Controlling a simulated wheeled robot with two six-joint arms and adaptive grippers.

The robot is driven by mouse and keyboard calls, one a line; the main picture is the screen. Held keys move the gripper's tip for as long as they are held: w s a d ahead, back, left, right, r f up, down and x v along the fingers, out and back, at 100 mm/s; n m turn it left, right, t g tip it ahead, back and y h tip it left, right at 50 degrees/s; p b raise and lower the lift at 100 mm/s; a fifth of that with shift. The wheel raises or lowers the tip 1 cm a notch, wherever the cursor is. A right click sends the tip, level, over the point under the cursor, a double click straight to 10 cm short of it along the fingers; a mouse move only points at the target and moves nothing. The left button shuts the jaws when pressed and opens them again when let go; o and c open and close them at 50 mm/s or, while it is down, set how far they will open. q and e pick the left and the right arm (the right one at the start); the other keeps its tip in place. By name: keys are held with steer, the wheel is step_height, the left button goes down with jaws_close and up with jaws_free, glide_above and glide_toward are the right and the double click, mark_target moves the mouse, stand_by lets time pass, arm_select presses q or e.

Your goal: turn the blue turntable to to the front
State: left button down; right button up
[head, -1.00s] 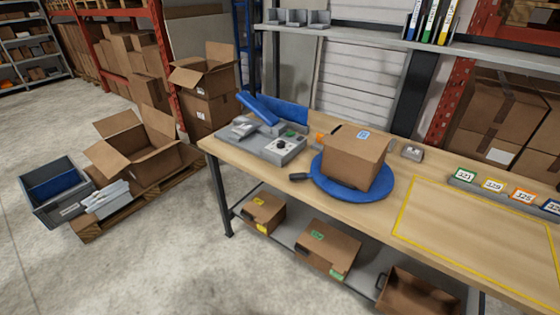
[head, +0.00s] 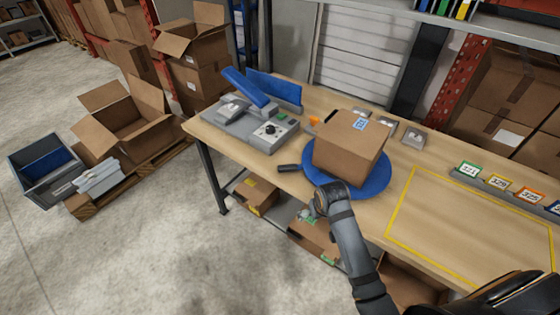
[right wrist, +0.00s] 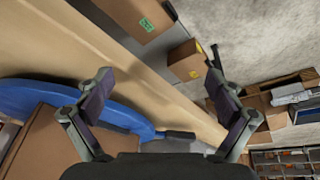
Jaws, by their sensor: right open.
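The blue turntable (head: 373,182) lies on the wooden workbench with a closed cardboard box (head: 348,148) on it. Its short dark handle (head: 288,168) sticks out to the left. My right gripper (head: 309,212) is at the bench's front edge, in front of the turntable and to the right of the handle. In the right wrist view, my right gripper (right wrist: 160,76) is open and empty. That view also shows the turntable rim (right wrist: 112,112) and the handle (right wrist: 178,134), low between the finger bases. I cannot tell whether they touch. My left gripper is not in view.
A grey device with a blue lever (head: 245,122) stands left of the turntable. Small grey blocks (head: 413,138) lie behind the box. A yellow-outlined area (head: 470,225) to the right is empty. Cardboard boxes (head: 256,193) sit on the lower shelf.

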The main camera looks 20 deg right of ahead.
steer(key=shift+m+t, duration=0.3)
steer(key=w+a+r, duration=0.1)
steer(key=w+r, duration=0.1)
steer(key=w, duration=0.2)
steer(key=w+r, duration=0.2)
steer(key=w, duration=0.1)
steer(key=w+a+r, duration=0.1)
steer(key=w+r, duration=0.2)
steer(key=w, duration=0.1)
steer(key=shift+w+a, duration=0.3)
steer(key=shift+w, duration=0.05)
glide_toward(288, 166)
steer(key=p+x, duration=0.1)
steer(key=x, duration=0.7)
steer(key=shift+w+f, duration=0.1)
steer(key=shift+f, duration=0.15)
